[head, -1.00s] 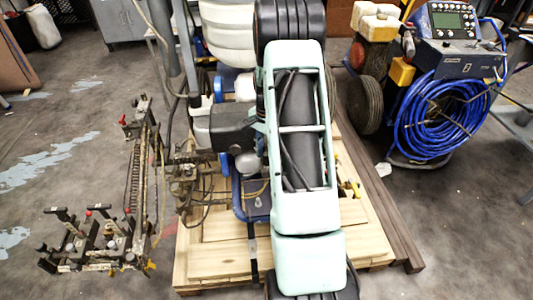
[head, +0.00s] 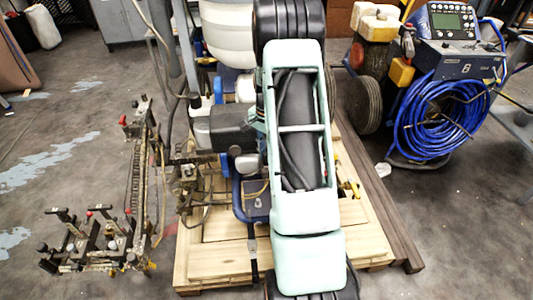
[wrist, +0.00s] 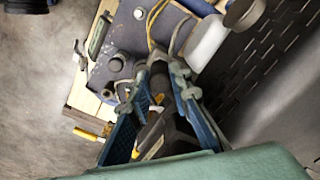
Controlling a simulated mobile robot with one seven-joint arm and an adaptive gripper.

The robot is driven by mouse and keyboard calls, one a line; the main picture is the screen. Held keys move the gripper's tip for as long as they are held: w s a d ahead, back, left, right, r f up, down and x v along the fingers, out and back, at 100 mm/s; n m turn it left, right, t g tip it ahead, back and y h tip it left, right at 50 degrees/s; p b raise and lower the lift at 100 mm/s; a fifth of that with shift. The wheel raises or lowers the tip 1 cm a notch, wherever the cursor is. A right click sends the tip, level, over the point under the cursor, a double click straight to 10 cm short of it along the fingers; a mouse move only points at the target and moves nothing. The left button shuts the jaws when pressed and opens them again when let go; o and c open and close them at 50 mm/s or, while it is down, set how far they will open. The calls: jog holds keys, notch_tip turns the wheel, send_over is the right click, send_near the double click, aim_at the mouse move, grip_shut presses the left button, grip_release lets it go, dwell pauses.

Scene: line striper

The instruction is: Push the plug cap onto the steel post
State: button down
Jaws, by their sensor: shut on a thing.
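In the wrist view my gripper (wrist: 153,88) has its two blue-padded fingers closed around a dark cylindrical piece, which looks like the plug cap (wrist: 158,76). The cap lies between the fingertips, over the blue-grey plate (wrist: 128,38) of the machine. I cannot identify the steel post for certain; a small grey stub (wrist: 115,64) stands on the plate to the left of the cap, apart from it. Whether the cap touches a post is hidden. In the head view my arm covers the gripper and the cap.
The striper stands on a wooden pallet (head: 213,258). A linkage with levers (head: 100,240) lies at left. A blue hose coil (head: 440,115) is on the machine at right. In the wrist view, a white rounded part (wrist: 206,42) and cables are close to the right finger.

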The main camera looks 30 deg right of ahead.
jog(key=shift+r, duration=0.35)
jog(key=shift+r+p, duration=1.55)
jog(key=shift+r, duration=0.4)
